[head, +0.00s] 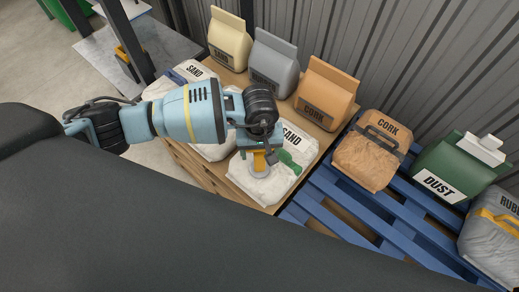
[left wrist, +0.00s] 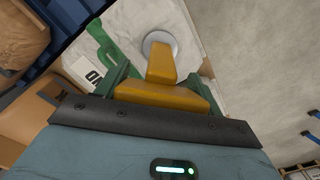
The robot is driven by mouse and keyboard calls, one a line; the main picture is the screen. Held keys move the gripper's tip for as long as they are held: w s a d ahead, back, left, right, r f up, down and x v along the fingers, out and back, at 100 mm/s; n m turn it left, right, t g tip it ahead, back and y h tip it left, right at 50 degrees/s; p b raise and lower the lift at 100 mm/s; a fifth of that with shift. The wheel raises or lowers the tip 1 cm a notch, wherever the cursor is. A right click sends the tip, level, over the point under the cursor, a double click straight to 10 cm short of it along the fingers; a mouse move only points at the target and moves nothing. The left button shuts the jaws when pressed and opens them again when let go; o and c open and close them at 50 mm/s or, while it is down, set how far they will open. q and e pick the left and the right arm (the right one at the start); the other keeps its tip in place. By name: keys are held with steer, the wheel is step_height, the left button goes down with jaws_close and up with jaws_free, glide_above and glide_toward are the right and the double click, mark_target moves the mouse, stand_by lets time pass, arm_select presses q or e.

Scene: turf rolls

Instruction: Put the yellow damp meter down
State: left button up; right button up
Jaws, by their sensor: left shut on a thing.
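The yellow damp meter (head: 259,162) is upright, with a round grey disc at its lower end. My left gripper (head: 262,151) is shut on it and points down over a white sand bag (head: 246,184). In the left wrist view the meter (left wrist: 161,68) sits between the green fingers, and its disc is over the bag's white surface (left wrist: 128,16). I cannot tell whether the disc touches the bag. A green object (head: 289,161) lies on the bag just right of the gripper. My right gripper is not in view.
Another sand bag (head: 191,74) lies behind my left arm. Upright beige, grey and orange bags (head: 326,92) stand along the back. On the blue pallet (head: 352,215) are a cork bag (head: 371,151), a green dust container (head: 455,165) and a grey rubber bag (head: 490,243).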

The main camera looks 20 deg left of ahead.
arm_select(q)
steer(key=shift+f, duration=0.1)
steer(key=o, duration=1.3)
steer(key=shift+r, duration=0.2)
step_height(320, 180, up, 12)
steer(key=shift+f, duration=0.1)
